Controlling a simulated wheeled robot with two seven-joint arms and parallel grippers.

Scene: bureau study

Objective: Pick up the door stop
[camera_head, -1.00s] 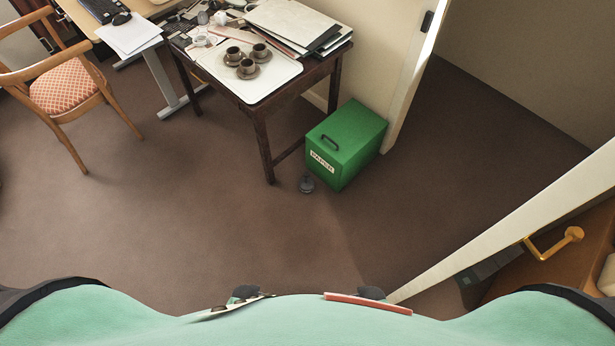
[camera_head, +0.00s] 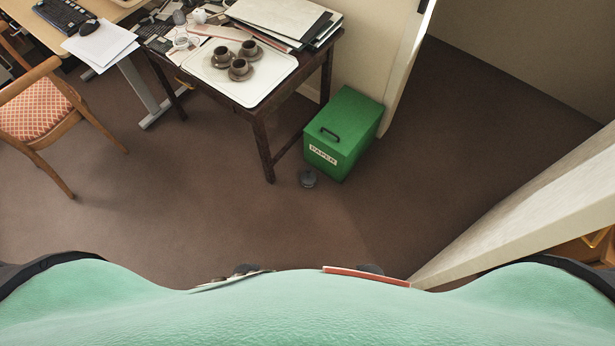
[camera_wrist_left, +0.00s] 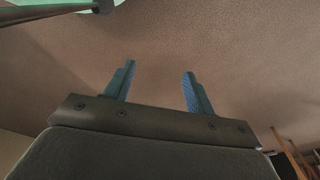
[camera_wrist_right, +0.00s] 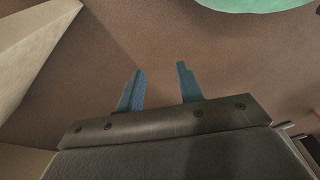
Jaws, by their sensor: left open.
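The door stop (camera_head: 307,179) is a small dark grey round piece on the brown carpet. It sits just in front of the green paper box, near the dark table's front leg. My left gripper (camera_wrist_left: 158,82) shows in the left wrist view with its two blue fingers spread and nothing between them. My right gripper (camera_wrist_right: 160,82) shows in the right wrist view, its blue fingers also apart and empty over bare carpet. Neither gripper shows in the head view, and the door stop shows in neither wrist view.
The green box (camera_head: 344,132) labelled PAPER stands behind the door stop. The dark table (camera_head: 262,150) carries a white tray (camera_head: 283,72) with cups. A wooden chair (camera_head: 42,120) stands left. A pale door (camera_head: 530,215) cuts in at right. The carpet (camera_head: 210,215) in front is clear.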

